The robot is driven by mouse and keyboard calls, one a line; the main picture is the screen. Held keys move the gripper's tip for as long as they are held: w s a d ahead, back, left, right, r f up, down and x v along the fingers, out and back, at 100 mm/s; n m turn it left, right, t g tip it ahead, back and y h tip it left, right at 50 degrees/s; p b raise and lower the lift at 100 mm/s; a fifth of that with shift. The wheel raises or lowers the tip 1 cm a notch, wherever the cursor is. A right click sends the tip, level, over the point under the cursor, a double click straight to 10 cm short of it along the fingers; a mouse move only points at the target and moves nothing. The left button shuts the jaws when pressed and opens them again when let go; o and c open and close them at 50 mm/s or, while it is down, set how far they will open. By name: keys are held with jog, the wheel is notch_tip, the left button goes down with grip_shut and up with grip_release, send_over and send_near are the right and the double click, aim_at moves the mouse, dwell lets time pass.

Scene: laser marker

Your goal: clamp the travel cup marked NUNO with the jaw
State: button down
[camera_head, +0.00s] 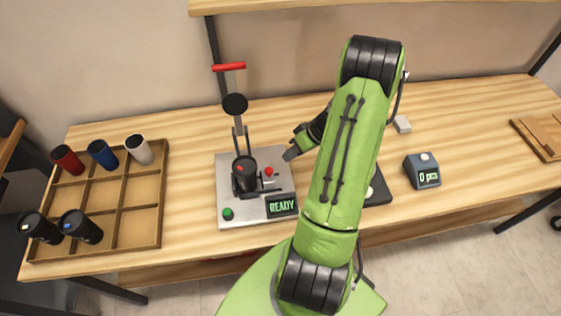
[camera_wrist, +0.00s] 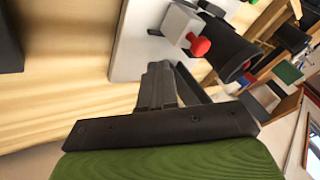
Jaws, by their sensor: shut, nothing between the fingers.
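A black travel cup (camera_head: 244,176) stands upright on the grey plate (camera_head: 231,160) of the marking station, with a small orange-red patch on top. I cannot read a name on it. The cup also shows in the wrist view (camera_wrist: 226,50). Beside it is a grey jaw block (camera_wrist: 181,21) with a red knob (camera_wrist: 201,46); the knob also shows in the head view (camera_head: 268,171). I cannot tell if the jaw touches the cup. My gripper (camera_head: 289,154) is shut and empty, to the right of the cup and knob, apart from both. Its fingers show in the wrist view (camera_wrist: 163,84).
A red-handled lever (camera_head: 229,66) rises behind the cup. The plate carries a green button (camera_head: 228,214) and a READY display (camera_head: 281,206). The compartment tray (camera_head: 158,211) at left holds several cups. A counter box (camera_head: 422,172) reads 0 pcs at right.

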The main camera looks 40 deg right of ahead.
aim_at(269, 168)
jog(key=a, duration=0.4)
jog(key=shift+w+f, duration=0.2)
jog(key=shift+w, duration=0.05)
jog(key=shift+w+a+f+b, duration=0.1)
jog(key=shift+w+a+b, duration=0.2)
jog(key=shift+b, duration=0.2)
jog(key=shift+a, duration=0.2)
jog(key=shift+w+d, duration=0.1)
jog(key=shift+d, duration=0.05)
